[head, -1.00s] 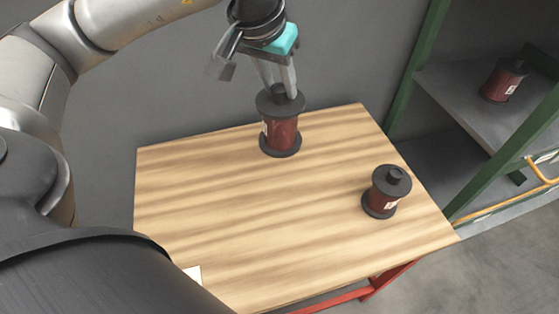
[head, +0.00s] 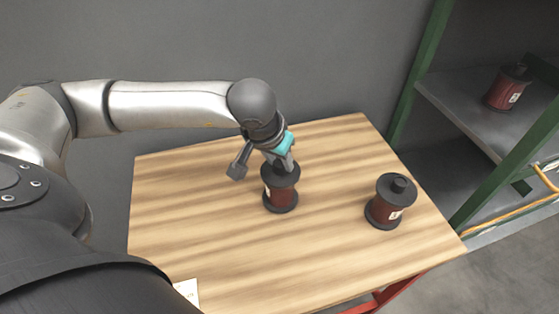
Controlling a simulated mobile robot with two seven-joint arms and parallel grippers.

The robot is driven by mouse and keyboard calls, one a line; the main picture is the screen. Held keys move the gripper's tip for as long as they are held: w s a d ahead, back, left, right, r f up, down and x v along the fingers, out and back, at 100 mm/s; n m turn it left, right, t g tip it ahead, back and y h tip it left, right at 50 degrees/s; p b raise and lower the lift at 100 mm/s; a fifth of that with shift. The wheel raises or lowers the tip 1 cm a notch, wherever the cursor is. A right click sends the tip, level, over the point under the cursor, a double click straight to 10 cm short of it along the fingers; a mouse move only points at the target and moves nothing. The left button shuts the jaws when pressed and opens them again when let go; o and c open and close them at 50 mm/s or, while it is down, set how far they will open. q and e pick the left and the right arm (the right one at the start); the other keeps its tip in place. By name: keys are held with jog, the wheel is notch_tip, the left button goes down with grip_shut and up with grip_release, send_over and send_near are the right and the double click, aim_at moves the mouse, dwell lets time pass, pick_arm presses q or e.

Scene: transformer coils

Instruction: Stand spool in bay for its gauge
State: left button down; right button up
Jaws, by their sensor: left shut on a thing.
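My left gripper (head: 281,161) is shut on the top of a dark red spool (head: 281,192) with black end flanges and a pale label on its left side. That spool is upright over the middle of the wooden table; I cannot tell whether its base touches the top. A second red spool (head: 384,212) stands upright near the table's right edge, with a label and a black knob on top. A third spool (head: 503,92) stands on the shelf of the green-framed rack (head: 465,103) at the right. My right gripper is not in view. The label texts are too small to read.
The wooden table (head: 215,235) is clear to the left and in front of the held spool. A pale card (head: 188,290) lies at its near left edge. A yellow-orange rail (head: 512,210) runs along the rack's lower part. A grey wall stands behind the table.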

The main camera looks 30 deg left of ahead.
pick_arm(q)
jog(key=shift+f, duration=0.15)
jog(key=c, duration=1)
grip_release()
jog(key=shift+f, duration=0.1)
jog(key=o, duration=0.5)
